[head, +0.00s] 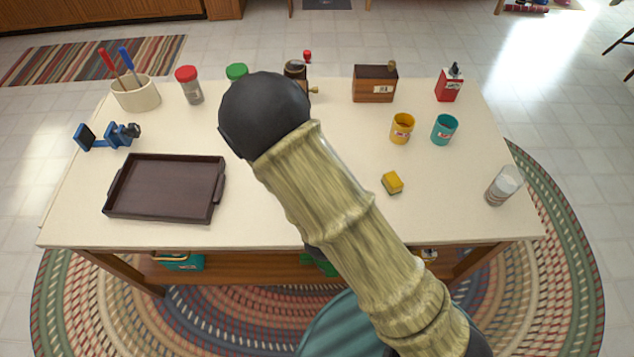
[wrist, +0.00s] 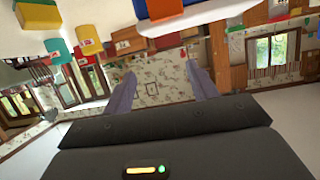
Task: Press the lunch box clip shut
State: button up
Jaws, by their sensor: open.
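I cannot make out a whole lunch box in the head view; my arm covers the middle of the table (head: 270,222). In the wrist view, a close white, blue and red-orange object (wrist: 190,18) is cut off by the top edge. It may be the lunch box, but I cannot tell, and no clip can be made out. My gripper (wrist: 160,72) shows in the wrist view with its two grey-purple fingers apart and nothing between them. The object lies above the fingers in the picture, apart from them. The gripper is hidden behind my arm in the head view.
A dark tray (head: 160,188) lies at left, near a blue tool (head: 105,136) and a utensil crock (head: 136,95). A yellow sponge (head: 392,183), yellow cup (head: 401,128), teal cup (head: 444,130) and glass (head: 503,186) stand right. Jars, a wooden box (head: 374,84) and red tin (head: 449,86) line the back.

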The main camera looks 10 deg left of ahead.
jog(key=w+d+m+g+h, duration=0.1)
jog(key=w+d+m+g, duration=0.15)
jog(key=d, duration=0.35)
jog(key=s+d+r+g, duration=0.4)
jog(key=s+d+r, duration=0.1)
jog(key=d, duration=0.3)
jog(key=s+d+r+g+h, duration=0.1)
jog(key=s+d+r+g, duration=0.3)
jog(key=d, duration=0.5)
jog(key=shift+s+d+r+n+g, duration=0.35)
jog(key=shift+s+r, duration=0.4)
jog(key=shift+r, duration=0.15)
